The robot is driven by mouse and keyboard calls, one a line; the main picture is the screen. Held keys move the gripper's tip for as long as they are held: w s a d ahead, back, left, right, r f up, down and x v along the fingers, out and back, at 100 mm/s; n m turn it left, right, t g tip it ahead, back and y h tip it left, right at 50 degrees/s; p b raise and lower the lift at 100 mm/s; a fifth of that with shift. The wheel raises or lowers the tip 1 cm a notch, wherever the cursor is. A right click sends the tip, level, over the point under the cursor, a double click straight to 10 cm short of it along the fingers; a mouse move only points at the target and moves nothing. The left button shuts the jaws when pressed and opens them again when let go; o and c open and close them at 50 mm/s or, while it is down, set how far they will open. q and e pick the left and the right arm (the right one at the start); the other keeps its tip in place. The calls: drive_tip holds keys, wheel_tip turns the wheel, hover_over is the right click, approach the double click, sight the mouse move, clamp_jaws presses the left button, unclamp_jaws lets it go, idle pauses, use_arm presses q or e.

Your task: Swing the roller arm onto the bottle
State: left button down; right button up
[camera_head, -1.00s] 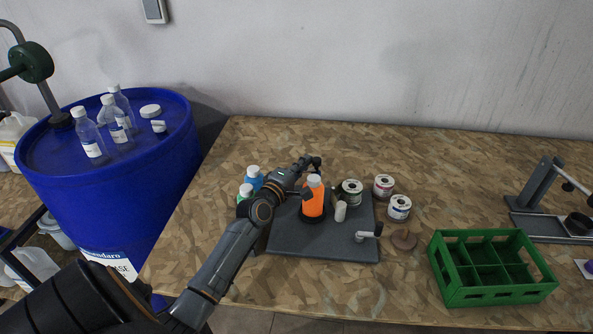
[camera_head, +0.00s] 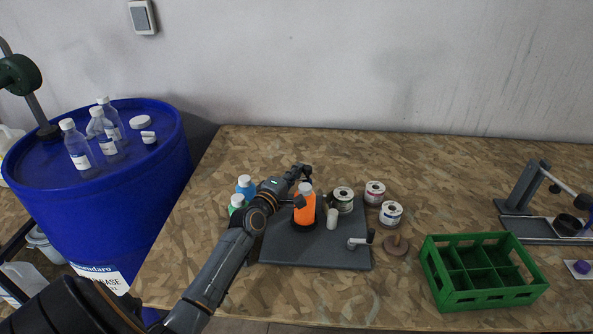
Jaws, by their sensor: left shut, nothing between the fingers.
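An orange bottle (camera_head: 304,211) with a pale cap stands upright on the grey base plate (camera_head: 300,256) of the labelling stand. A short white roller (camera_head: 332,219) stands just right of the bottle; how its arm joins the stand is hard to make out. A crank handle (camera_head: 360,241) sits at the plate's front right. My left gripper (camera_head: 305,170) is shut and empty, just behind and above the bottle cap. My left forearm passes along the bottle's left side and hides part of the stand. My right gripper is not in view.
Blue (camera_head: 245,186) and green (camera_head: 237,203) bottles stand left of my forearm. Label rolls (camera_head: 375,193) and a brown disc (camera_head: 396,246) lie right of the plate. A green crate (camera_head: 480,296) is at front right. A blue drum (camera_head: 90,215) with clear bottles stands left.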

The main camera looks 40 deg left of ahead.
use_arm(q)
drive_tip(key=shift+s+d, duration=0.2)
drive_tip(key=shift+d, duration=0.05)
drive_tip(key=shift+f, duration=0.1)
idle(0.3)
drive_tip(key=h+b, duration=0.1)
drive_tip(key=s+m+h+b, duration=0.1)
drive_tip(key=shift+d+m+b, duration=0.3)
drive_tip(key=shift+d, duration=0.1)
drive_tip(key=shift+s+d, duration=0.1)
drive_tip(key=shift+s, duration=0.05)
drive_tip(key=shift+s+d, duration=0.15)
drive_tip(key=shift+s, duration=0.45)
idle(0.6)
idle(0.4)
drive_tip(key=s, duration=1.2)
drive_tip(key=shift+a, duration=0.2)
